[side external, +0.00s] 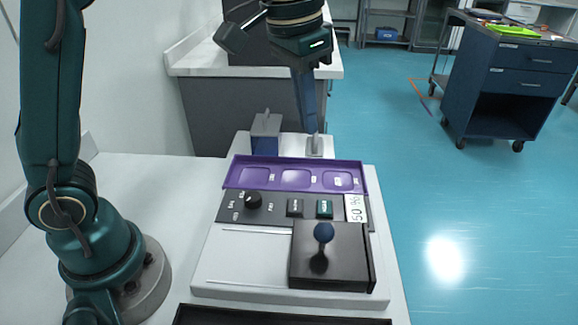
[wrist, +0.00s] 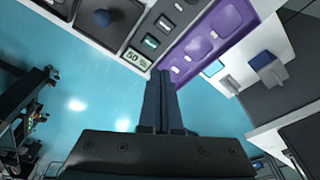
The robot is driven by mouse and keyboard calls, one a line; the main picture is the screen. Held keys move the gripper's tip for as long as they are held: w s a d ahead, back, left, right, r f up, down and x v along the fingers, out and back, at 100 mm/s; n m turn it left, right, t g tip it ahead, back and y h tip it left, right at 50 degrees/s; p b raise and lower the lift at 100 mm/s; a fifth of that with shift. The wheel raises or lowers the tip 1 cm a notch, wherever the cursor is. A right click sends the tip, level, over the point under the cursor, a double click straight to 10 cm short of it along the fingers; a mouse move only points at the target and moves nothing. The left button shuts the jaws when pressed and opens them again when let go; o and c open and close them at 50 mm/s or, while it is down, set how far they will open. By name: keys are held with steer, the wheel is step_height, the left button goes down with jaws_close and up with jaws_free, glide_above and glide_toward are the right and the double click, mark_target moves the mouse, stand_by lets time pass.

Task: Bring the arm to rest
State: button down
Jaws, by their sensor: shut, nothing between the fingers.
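My gripper (side external: 312,130) hangs from above, fingers pointing down, just behind the purple tray (side external: 247,180) in the side view. Its two long dark fingers are together with nothing between them. In the wrist view the closed fingers of my gripper (wrist: 160,74) reach up to the image middle, with the purple tray (wrist: 212,52) beyond and to the right. A small light block (side external: 315,146) shows right by the fingertips in the side view; I cannot tell whether they touch.
The control panel (side external: 274,208) has a black knob, two buttons and a "50 %" label. In front, a dark box (side external: 345,268) bears a blue ball-topped lever (side external: 323,233). A grey-blue holder (side external: 265,132) stands behind the tray. A blue cart (side external: 500,85) stands right, across open floor.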

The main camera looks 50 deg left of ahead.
steer(key=s+a+r+n+t, duration=0.1)
steer(key=s+a+r+t, duration=0.15)
steer(key=s, duration=0.65)
steer(key=s+a+f+n+t, duration=0.1)
steer(key=s+f, duration=0.4)
steer(key=f, duration=0.2)
steer(key=shift+s+a, duration=0.35)
